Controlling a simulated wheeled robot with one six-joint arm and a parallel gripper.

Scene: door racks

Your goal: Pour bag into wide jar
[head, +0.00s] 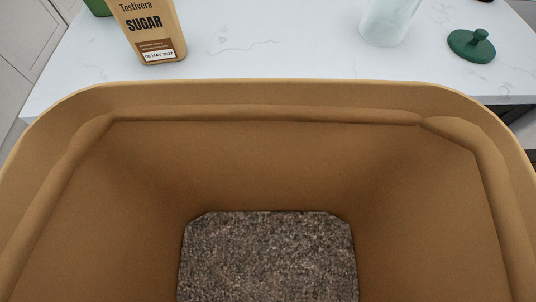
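A brown paper bag (265,99) fills the lower part of the head view, very close to the camera, with its mouth open. I look down into it and see grey-brown grainy contents (268,255) at the bottom. A clear glass jar (390,20) stands on the counter beyond the bag at the top right; its upper part is cut off by the frame edge, so its mouth does not show. My gripper is not visible, so I cannot see what holds the bag.
A brown sugar package (148,28) stands on the white marble counter (275,35) at the top left, with a green object (99,5) behind it. A green knobbed lid (471,45) lies right of the jar. The counter between package and jar is clear.

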